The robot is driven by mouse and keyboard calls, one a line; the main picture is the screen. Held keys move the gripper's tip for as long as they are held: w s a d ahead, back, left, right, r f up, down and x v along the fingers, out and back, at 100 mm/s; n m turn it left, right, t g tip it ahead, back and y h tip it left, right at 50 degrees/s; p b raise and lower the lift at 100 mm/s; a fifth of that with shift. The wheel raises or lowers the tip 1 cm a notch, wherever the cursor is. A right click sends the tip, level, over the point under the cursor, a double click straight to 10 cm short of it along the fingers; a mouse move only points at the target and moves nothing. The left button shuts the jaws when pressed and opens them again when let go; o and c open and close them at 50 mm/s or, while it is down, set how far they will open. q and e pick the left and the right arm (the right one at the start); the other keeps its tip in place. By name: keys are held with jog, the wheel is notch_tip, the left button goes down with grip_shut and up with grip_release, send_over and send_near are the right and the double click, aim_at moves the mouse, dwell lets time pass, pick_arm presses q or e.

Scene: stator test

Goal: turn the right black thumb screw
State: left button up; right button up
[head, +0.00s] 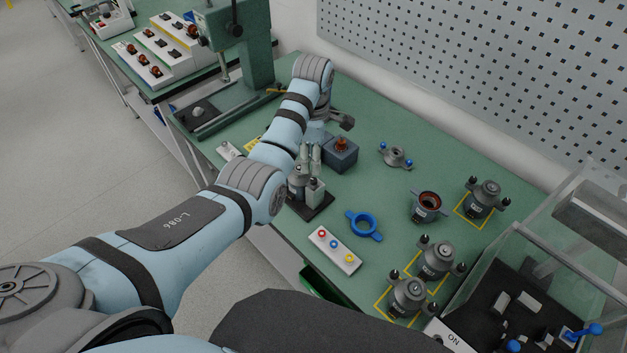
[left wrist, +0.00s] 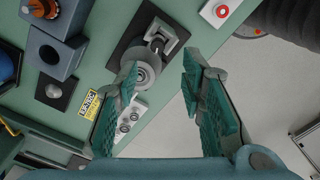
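My left gripper (head: 310,158) points down close to the grey clamp fixture (head: 315,192) on its black base, and my arm partly hides it in the head view. In the left wrist view my left gripper (left wrist: 160,80) is open, with nothing between its green-padded fingers. The fixture (left wrist: 153,48) shows beyond the fingertips, its round grey part near the left finger. Black thumb screws show on the grey motor housings: one housing (head: 484,196) at the back right, two nearer (head: 436,260), (head: 407,296). Which screw is the right one is unclear. My right gripper is out of view.
A blue-grey block (head: 341,152) stands beside the fixture. A blue ring (head: 363,225) and a white button box (head: 334,250) lie in front. An open housing (head: 428,205) and a flange (head: 396,156) stand behind. A clear-walled station (head: 500,290) bounds the right.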

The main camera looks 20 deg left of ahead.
aim_at(313, 180)
pick_arm(q)
notch_tip(313, 180, down, 8)
jog(key=shift+w+f+b, duration=0.1)
jog(key=shift+w+b, duration=0.05)
jog(key=shift+b, duration=0.45)
jog(key=shift+c, duration=0.6)
grip_shut()
